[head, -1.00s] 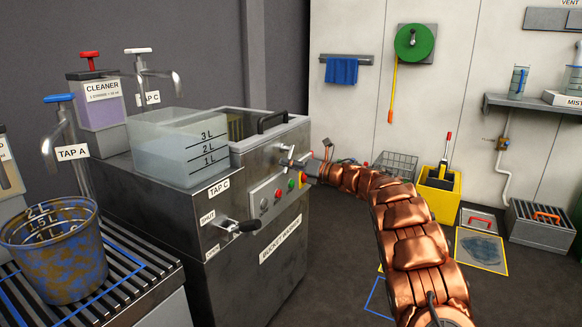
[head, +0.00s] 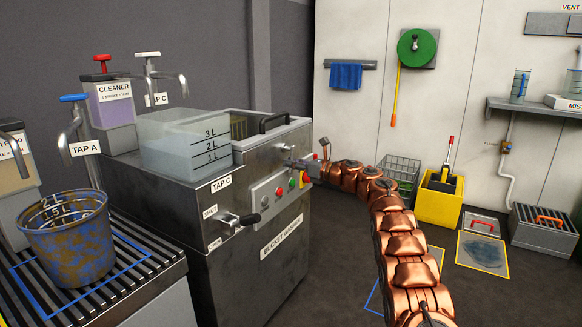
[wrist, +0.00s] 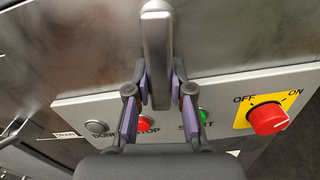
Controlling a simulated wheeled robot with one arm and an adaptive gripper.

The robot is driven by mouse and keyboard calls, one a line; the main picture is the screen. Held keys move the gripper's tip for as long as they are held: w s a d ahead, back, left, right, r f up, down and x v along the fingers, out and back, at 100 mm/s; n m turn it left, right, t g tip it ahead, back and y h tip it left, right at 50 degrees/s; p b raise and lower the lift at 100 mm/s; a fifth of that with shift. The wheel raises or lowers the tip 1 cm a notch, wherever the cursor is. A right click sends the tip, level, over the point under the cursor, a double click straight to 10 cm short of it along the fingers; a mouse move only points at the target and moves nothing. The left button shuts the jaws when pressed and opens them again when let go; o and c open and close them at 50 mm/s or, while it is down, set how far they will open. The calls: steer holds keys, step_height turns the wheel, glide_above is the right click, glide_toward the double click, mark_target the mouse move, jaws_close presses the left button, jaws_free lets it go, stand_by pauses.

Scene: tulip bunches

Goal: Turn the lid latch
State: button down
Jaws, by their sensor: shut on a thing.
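The lid latch (wrist: 157,50) is a grey metal lever on the front of the bucket washer. In the wrist view it stands upright between my two finger pads, with its lower end between them. My gripper (wrist: 158,92) is shut on it, with a purple-grey pad on each side. In the head view my gripper (head: 303,161) is small at the washer's front upper edge, and the latch is mostly hidden there. The washer's lid (head: 248,119) is down and has a black handle.
Below the latch sits a panel with a red stop button (wrist: 145,124), a green start button (wrist: 204,116) and a red off/on knob (wrist: 268,118). A Tap C lever (head: 240,220) sticks out to the left. A mottled bucket (head: 68,240) stands on the left rack.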

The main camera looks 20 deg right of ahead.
steer(key=shift+w+d+r+n+b, duration=0.1)
steer(key=shift+w+d+n+b, duration=0.25)
steer(key=shift+n, duration=0.45)
steer(key=shift+s+d, duration=0.1)
steer(key=c, duration=1)
jaws_free()
steer(key=v, duration=1.1)
steer(key=shift+s, duration=0.35)
steer(key=shift+d, duration=0.2)
